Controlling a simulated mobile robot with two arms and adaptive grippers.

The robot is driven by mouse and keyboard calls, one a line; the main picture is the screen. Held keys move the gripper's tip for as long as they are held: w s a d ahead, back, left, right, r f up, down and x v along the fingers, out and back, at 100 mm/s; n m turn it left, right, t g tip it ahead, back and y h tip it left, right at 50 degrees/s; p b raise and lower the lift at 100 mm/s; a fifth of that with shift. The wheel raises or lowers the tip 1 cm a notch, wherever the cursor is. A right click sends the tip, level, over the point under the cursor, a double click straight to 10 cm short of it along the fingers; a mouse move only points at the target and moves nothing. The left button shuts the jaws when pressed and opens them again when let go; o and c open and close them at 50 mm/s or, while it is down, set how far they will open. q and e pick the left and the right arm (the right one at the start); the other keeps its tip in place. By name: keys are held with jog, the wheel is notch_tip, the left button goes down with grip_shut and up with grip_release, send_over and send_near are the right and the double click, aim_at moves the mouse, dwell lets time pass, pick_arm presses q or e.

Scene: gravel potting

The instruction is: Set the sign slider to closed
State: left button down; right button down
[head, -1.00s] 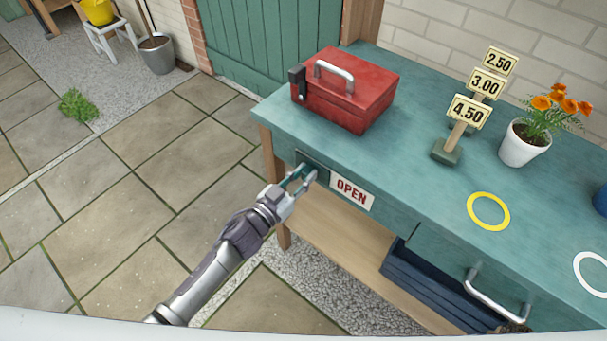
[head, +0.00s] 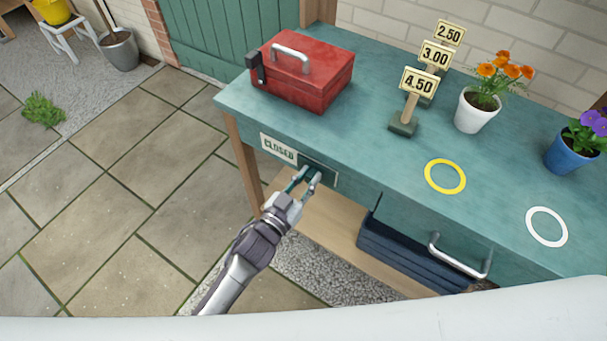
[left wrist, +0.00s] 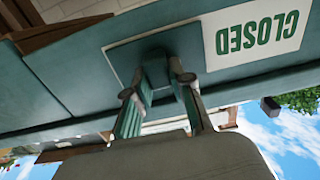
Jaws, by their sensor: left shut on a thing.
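The sign on the front edge of the teal counter (head: 330,135) reads CLOSED (head: 278,148) at its left part. The dark slider plate (head: 326,175) covers the right part, and no OPEN lettering shows. My left gripper (head: 307,177) is at the plate, shut on the slider's knob. In the left wrist view the knob (left wrist: 157,71) stands between the two fingers in front of the plate (left wrist: 116,57), and the CLOSED lettering (left wrist: 257,32) appears upside down beside it. My right gripper is in neither view.
A red cash box (head: 305,80), price signs (head: 418,82), an orange-flowered pot (head: 475,112) and a blue pot (head: 568,155) stand on the counter. Yellow (head: 430,187) and white (head: 532,228) rings lie there.

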pick_arm(q)
jog(key=c, duration=1)
grip_release()
jog(key=shift+s+d, duration=0.2)
jog(key=shift+a, duration=0.2)
jog(key=v, duration=1.1)
jog(key=shift+s+a, duration=0.15)
jog(key=shift+s, duration=0.2)
jog(key=s+a+f+n+g+y, duration=0.1)
jog(key=s+a+f+g+y, duration=0.2)
jog(key=f, duration=0.7)
jog(key=s+a+f+n+g+y, duration=0.1)
jog(key=s+a+f+y, duration=0.1)
jog(key=a+f, duration=0.6)
jog(key=s+a+f+n+g+y, duration=0.1)
jog(key=s+a+f+g+y, duration=0.15)
jog(key=f, duration=0.95)
jog(key=s+a+f+g+y, duration=0.1)
jog(key=s+f, duration=0.3)
jog(key=s, duration=0.4)
jog(key=s+a+f+n+g+y, duration=0.1)
jog(key=s+a+f+g, duration=0.2)
jog(key=s, duration=0.5)
jog(key=s+a+f+n+g+y, duration=0.1)
jog(key=s+a+f+g, duration=0.2)
jog(key=s+f, duration=0.2)
jog(key=s+p, duration=0.1)
jog(key=s, duration=0.2)
jog(key=shift+f, duration=0.4)
